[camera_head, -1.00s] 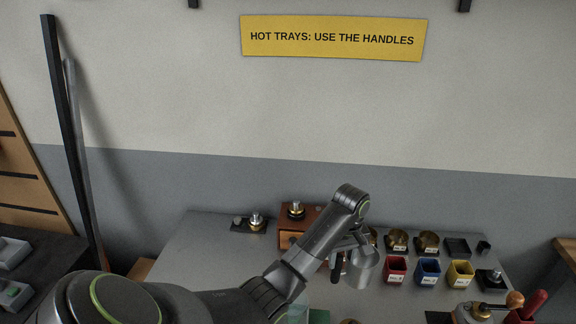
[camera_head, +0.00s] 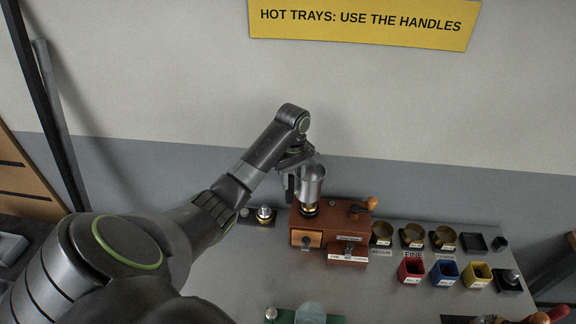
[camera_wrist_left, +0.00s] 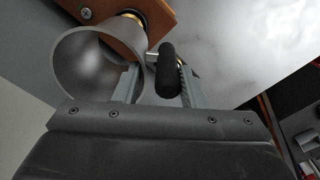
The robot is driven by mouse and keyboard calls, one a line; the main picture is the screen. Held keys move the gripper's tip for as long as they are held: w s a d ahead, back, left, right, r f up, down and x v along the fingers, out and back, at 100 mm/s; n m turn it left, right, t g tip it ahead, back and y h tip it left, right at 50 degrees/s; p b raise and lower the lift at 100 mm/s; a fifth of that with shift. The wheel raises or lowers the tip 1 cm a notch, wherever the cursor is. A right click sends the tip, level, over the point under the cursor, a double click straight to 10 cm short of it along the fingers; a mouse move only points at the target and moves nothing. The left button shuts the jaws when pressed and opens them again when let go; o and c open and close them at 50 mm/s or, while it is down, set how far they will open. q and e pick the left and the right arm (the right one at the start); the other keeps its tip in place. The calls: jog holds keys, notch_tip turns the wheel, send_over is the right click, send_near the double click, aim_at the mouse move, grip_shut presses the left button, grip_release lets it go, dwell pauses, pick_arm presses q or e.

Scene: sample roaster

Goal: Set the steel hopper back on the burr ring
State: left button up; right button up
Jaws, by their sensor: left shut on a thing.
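The steel hopper (camera_head: 313,182) is a grey metal cup, upright or nearly so, over the wooden grinder (camera_head: 335,227). The brass burr ring (camera_head: 309,210) shows on the grinder's top right under the hopper's narrow end; I cannot tell whether they touch. My left gripper (camera_head: 291,182) is shut on the hopper's black handle, at the hopper's left side. In the left wrist view the handle (camera_wrist_left: 168,72) stands between the two fingers, the hopper (camera_wrist_left: 82,68) opens beside it, and a bit of brass (camera_wrist_left: 131,14) shows beyond its lower end. My right gripper is not in view.
Brass cups (camera_head: 413,236) and red (camera_head: 411,270), blue (camera_head: 444,272) and yellow (camera_head: 477,275) bins stand right of the grinder. The grinder's crank knob (camera_head: 371,203) sticks out to the right. A small metal fitting (camera_head: 264,214) stands at left.

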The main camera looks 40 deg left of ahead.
pick_arm(q)
jog(key=shift+d+r, duration=0.1)
jog(key=shift+r, duration=0.05)
jog(key=f, duration=0.1)
jog(key=f+b, duration=0.1)
jog(key=f, duration=0.1)
jog(key=d+f, duration=0.1)
jog(key=f, duration=0.1)
jog(key=shift+s+f, duration=0.15)
jog(key=shift+s, duration=0.2)
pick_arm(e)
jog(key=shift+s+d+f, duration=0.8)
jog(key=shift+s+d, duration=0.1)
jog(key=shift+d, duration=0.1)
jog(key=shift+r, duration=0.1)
pick_arm(q)
jog(key=shift+p, duration=0.45)
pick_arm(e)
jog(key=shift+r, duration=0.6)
pick_arm(q)
jog(key=shift+f+b, duration=0.3)
jog(key=shift+f, duration=0.8)
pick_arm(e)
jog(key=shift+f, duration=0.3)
